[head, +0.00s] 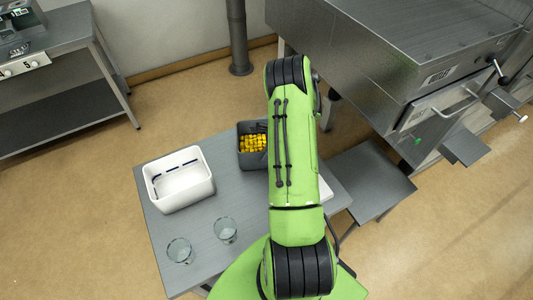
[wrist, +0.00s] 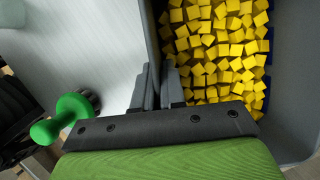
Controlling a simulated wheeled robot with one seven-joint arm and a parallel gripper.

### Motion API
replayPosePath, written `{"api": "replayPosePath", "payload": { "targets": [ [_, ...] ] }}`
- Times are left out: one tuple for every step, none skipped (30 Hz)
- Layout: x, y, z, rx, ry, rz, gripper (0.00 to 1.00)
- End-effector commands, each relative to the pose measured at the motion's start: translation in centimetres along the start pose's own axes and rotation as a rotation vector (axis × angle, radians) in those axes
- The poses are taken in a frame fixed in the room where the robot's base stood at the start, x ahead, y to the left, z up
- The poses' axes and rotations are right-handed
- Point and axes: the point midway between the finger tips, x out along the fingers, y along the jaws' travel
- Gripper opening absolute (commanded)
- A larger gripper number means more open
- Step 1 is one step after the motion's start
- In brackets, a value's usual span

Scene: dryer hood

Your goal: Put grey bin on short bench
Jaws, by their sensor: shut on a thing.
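The grey bin (head: 243,160), filled with yellow cubes, is at the far edge of the grey table, left of my arm. I cannot tell whether it rests on the table or is slightly raised. In the wrist view, my gripper (wrist: 160,88) is shut on the wall of the grey bin (wrist: 290,70), with the cubes to the right of the fingers. In the head view my arm hides the gripper and the bin's right part. The short bench (head: 386,188) is low and grey, right of the table; its visible top is bare.
On the table (head: 205,215) stand a white tub (head: 181,194) and two clear glasses (head: 180,251), (head: 226,231). A white flat thing (head: 325,190) is partly hidden by my arm. A large metal machine (head: 400,60) stands behind the bench. Floor at left is clear.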

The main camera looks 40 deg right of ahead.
Motion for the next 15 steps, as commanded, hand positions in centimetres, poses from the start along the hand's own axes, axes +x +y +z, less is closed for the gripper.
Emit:
{"api": "replayPosePath", "payload": {
  "targets": [
    [-0.01, -0.13, 0.08, -0.003, -0.002, -0.004, 0.0],
    [0.09, -0.13, 0.03, -0.003, -0.002, -0.004, 0.0],
    [0.22, -0.13, -0.02, -0.003, -0.002, -0.004, 0.0],
    [0.3, -0.12, -0.05, -0.003, -0.002, -0.004, 0.0],
    [0.31, 0.02, -0.11, 0.0, 0.0, 0.0, 0.15],
    [0.28, 0.02, -0.1, 0.0, 0.0, 0.0, 0.21],
    [0.27, 0.02, -0.1, 0.0, 0.0, 0.0, 0.25],
    [0.27, 0.02, -0.1, 0.0, 0.0, 0.0, 0.3],
    [0.26, 0.02, -0.09, 0.0, 0.0, 0.0, 0.35],
    [0.26, 0.02, -0.09, 0.0, 0.0, 0.0, 0.35],
    [0.25, 0.02, -0.09, 0.0, 0.0, 0.0, 0.35],
    [0.25, 0.02, -0.09, 0.0, 0.0, 0.0, 0.35],
    [0.25, 0.02, -0.09, 0.0, 0.0, 0.0, 0.35],
    [0.25, 0.01, -0.09, 0.0, 0.0, 0.0, 0.35],
    [0.25, 0.01, -0.09, 0.0, 0.0, 0.0, 0.35]
  ]
}}
